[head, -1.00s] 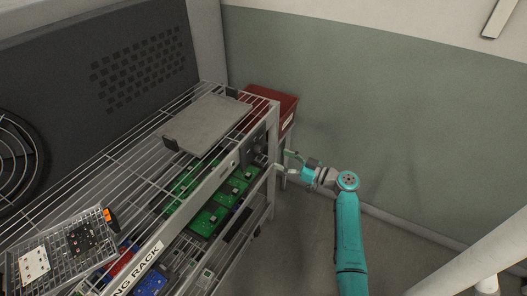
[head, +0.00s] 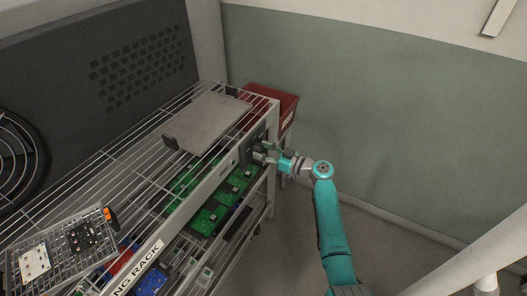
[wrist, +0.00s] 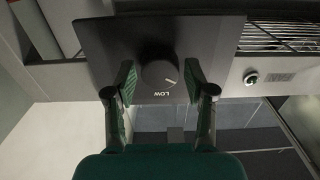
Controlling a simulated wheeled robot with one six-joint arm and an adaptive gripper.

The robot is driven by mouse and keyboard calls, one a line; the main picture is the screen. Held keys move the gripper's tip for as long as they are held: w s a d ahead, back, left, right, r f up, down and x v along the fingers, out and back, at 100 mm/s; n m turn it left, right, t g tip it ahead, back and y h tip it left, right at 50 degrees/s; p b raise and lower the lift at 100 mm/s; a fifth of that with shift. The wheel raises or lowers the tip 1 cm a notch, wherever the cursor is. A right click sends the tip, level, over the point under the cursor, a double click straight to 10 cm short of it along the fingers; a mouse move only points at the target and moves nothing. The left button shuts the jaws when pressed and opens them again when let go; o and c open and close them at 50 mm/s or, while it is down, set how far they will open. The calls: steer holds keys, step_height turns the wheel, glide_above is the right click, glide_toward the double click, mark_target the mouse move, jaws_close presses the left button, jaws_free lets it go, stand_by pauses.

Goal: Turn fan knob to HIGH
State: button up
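The fan knob (wrist: 159,72) is a round dark dial with a light pointer mark, on a dark panel (wrist: 205,35) in the wrist view. The word LOW is printed beside the knob and appears upside down. My gripper (wrist: 158,82) is open, with one green-padded finger on each side of the knob. Gaps show between the fingers and the knob. In the head view my gripper (head: 268,152) is at the dark panel (head: 254,143) on the rack's right end, and hides the knob there. I cannot see a HIGH label.
The wire rack (head: 196,203) holds several green circuit boards and a grey flat panel (head: 206,122) on top. A red bin (head: 272,101) stands behind its right end. A small round button (wrist: 250,77) is beside the knob panel. The floor right of the rack is clear.

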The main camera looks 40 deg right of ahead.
steer(key=c, duration=0.7)
steer(key=shift+o, duration=0.2)
steer(key=shift+m, duration=0.3)
steer(key=m, duration=1)
steer(key=shift+m, duration=0.3)
steer(key=m, duration=1.2)
steer(key=shift+m, duration=0.4)
